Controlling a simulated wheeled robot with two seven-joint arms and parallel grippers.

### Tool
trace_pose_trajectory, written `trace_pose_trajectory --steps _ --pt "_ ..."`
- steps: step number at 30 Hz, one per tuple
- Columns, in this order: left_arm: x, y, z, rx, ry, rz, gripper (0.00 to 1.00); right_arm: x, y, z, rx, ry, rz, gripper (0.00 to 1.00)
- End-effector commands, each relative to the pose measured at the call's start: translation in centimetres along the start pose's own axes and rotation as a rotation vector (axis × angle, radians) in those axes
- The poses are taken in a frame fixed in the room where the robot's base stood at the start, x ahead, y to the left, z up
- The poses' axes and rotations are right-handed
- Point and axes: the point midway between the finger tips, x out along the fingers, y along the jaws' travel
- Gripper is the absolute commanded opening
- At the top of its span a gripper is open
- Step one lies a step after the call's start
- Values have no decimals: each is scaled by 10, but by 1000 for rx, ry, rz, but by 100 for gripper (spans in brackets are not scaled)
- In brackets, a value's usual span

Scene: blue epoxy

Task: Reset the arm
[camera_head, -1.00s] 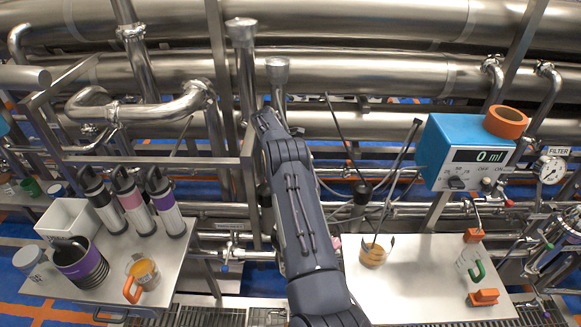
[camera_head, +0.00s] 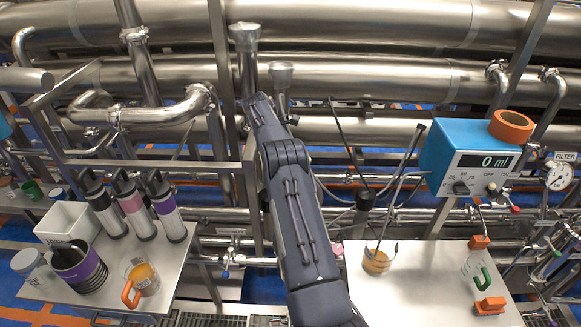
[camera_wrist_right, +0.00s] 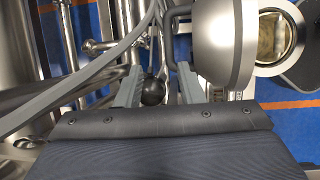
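One dark grey arm (camera_head: 300,215) of mine rises from the bottom middle of the head view and leans up and left, in front of the pipes. Its far end, near the silver pipe caps, hides its gripper. In the right wrist view the right gripper (camera_wrist_right: 160,88) shows two grey fingers standing apart with a gap between them. A black ball (camera_wrist_right: 153,91) appears in that gap; I cannot tell whether it lies between the fingers or beyond them. My left gripper is not in view.
The left table (camera_head: 165,297) holds pipettes, a white box (camera_head: 72,224), a purple-banded cup and an orange-handled beaker (camera_head: 141,278). The right table (camera_head: 420,290) holds an amber-filled beaker (camera_head: 377,262) and coloured clamps. A blue meter (camera_head: 455,140) stands behind it. Steel pipes fill the back.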

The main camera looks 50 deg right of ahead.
Motion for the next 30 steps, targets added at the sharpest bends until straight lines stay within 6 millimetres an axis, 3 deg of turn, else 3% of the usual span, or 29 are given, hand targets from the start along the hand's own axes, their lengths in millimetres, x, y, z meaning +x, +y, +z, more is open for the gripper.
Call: trace_pose_trajectory --steps 6,23,26,30 --pt "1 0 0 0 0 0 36 -14 0 1 0 -1 0 34" --pt "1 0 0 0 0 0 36 -15 -1 1 2 0 -1 34" --pt "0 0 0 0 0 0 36 -27 -4 4 24 25 3 34" --pt "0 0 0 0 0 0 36 -66 -22 10 109 124 8 34"
